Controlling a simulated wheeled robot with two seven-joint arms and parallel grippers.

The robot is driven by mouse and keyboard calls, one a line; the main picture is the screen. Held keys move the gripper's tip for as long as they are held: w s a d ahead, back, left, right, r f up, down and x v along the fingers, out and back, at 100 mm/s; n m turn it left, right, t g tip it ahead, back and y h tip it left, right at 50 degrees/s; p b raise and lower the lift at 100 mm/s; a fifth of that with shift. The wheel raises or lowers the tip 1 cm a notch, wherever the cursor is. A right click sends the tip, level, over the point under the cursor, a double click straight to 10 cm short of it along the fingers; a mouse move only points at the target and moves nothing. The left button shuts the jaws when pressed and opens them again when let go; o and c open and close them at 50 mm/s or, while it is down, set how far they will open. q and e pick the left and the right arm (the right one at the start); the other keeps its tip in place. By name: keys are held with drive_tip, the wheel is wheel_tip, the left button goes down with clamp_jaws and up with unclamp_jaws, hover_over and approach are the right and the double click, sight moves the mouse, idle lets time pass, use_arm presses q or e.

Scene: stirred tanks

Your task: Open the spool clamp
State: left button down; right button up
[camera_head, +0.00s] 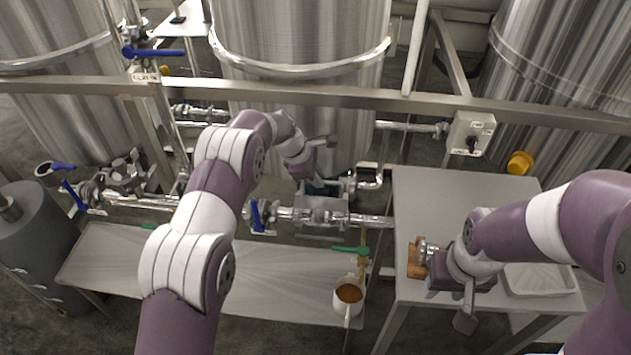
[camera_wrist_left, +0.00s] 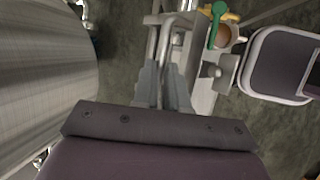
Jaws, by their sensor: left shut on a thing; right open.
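My left gripper (camera_head: 318,184) is over the metal pipe run in the middle of the head view, in front of the central tank. In the left wrist view its two grey fingers (camera_wrist_left: 164,86) are closed on a thin metal bar, which looks like part of the spool clamp (camera_wrist_left: 164,45). The fingers and palm hide much of the clamp, and I cannot tell how far it is open. My right gripper (camera_head: 462,298) is open over the side table, near a small wooden block (camera_head: 416,258) with metal fittings on it.
The side table (camera_head: 430,190) has a bare rear part and a pale tray (camera_head: 540,280). A low bench (camera_head: 140,255) runs below the pipes. A white cup with brown contents (camera_head: 348,293) hangs at its right end under a green-handled valve (camera_head: 350,251). A blue valve handle (camera_head: 257,215) is close left.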

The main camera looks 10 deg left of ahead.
use_arm(q)
drive_tip(key=shift+w+f, duration=0.2)
idle(0.4)
drive_tip(key=c, duration=1.2)
unclamp_jaws()
drive_tip(key=shift+f, duration=0.1)
drive_tip(key=shift+o, duration=0.2)
drive_tip(key=shift+w, duration=0.2)
drive_tip(key=v, duration=1.2)
drive_tip(key=shift+a+r, duration=0.2)
drive_tip(key=shift+r, duration=0.15)
drive_tip(key=shift+s, duration=0.1)
